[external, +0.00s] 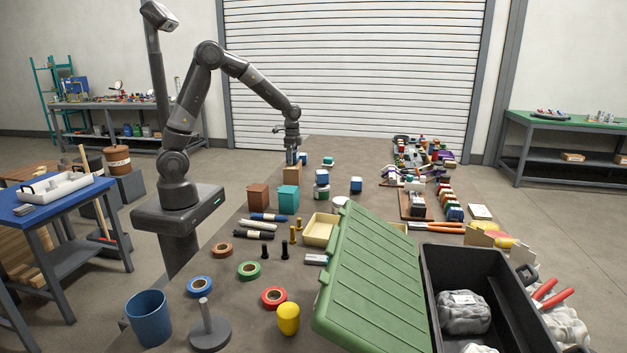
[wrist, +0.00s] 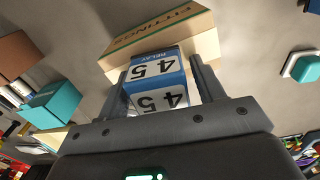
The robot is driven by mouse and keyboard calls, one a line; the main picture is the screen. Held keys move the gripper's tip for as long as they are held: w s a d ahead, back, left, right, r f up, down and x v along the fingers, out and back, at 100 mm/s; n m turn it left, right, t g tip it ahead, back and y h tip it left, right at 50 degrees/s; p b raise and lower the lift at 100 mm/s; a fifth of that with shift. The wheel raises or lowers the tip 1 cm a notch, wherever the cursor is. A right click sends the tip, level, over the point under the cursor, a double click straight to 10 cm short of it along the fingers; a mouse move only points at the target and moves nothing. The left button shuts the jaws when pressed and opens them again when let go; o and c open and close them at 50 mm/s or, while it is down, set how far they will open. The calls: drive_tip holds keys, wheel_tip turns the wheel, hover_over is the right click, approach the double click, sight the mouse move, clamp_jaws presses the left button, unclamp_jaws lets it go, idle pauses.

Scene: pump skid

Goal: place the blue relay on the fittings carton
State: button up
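The blue relay (wrist: 157,82), with white labels reading 45, is between the two fingers of my gripper (wrist: 160,84) in the wrist view. The fingers look closed on its sides. The tan fittings carton (wrist: 165,38) lies just beyond the relay, and the relay overlaps its near edge in that view. In the external view my gripper (external: 291,160) points down right above the carton (external: 292,175). Blue shows just right of the fingertips there. I cannot tell whether the relay touches the carton's top.
A brown box (external: 258,197) and a teal box (external: 288,198) stand close in front of the carton. An open green-lidded case (external: 372,275) fills the near end.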

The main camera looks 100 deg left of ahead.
drive_tip(key=shift+o, duration=0.5)
drive_tip(key=shift+r, duration=0.15)
wheel_tip(320, 180, up, 12)
drive_tip(key=shift+f, duration=0.1)
drive_tip(key=shift+d+r, duration=0.2)
drive_tip(key=shift+r, duration=0.05)
drive_tip(key=s+d+r+t, duration=0.1)
drive_tip(key=s+d+r, duration=0.15)
drive_tip(key=d, duration=0.65)
drive_tip(key=s+d+r+t, duration=0.1)
drive_tip(key=d+r, duration=0.3)
drive_tip(key=d, duration=0.5)
drive_tip(key=s+d+f+t, duration=0.1)
drive_tip(key=s+d+t, duration=0.2)
drive_tip(key=s+d, duration=0.8)
drive_tip(key=d, duration=0.3)
drive_tip(key=shift+s+t, duration=0.3)
